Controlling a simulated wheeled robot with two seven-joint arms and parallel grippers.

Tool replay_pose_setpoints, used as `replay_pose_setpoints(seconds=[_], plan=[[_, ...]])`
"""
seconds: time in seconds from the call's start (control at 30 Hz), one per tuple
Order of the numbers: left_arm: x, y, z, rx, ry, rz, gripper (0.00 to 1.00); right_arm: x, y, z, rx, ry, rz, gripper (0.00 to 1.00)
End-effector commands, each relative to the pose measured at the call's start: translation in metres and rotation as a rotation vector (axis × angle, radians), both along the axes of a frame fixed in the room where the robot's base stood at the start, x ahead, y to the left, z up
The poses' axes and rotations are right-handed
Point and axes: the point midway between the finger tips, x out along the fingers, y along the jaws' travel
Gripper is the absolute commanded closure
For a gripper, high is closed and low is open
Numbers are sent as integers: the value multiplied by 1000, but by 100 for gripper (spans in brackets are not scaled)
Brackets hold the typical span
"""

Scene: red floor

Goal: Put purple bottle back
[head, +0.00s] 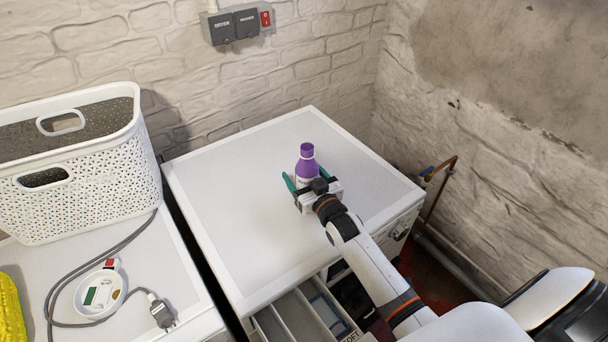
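The purple bottle (306,162) stands upright on the white machine top (240,190). It has a purple cap and shoulder and a pale label. My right gripper (304,172) reaches in from the lower right, its teal fingers on either side of the bottle. The left finger stands out from the bottle with a small gap, so the gripper looks open. The gripper body hides the bottle's lower part and base. My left gripper is not in view.
An open drawer (290,322) with compartments juts from the machine's front. A white perforated basket (110,185), a grey cable with a plug (160,312), a round white dish (83,300) and a yellow object (10,310) are on the left-hand surface. Brick walls close off the back and right.

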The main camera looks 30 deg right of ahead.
Motion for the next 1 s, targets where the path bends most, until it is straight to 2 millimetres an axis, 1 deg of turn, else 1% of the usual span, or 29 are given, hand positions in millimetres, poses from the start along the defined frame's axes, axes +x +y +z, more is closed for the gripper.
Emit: replay_pose_setpoints(seconds=[0.13,0.27,0.5,0.6,0.7,0.83,1.0], plan=[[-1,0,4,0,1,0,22,0,0,5,0,-1,0,26],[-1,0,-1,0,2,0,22,-17,0,0,0,3,0,26],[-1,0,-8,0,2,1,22,-70,-1,0,0,2,0,26],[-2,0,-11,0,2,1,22,-89,-1,1,0,2,0,26],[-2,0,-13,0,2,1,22,-104,-1,1,0,2,0,26],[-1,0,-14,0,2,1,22,-116,-1,2,0,1,-1,26],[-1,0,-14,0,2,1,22,-120,-1,3,0,0,-1,26]])
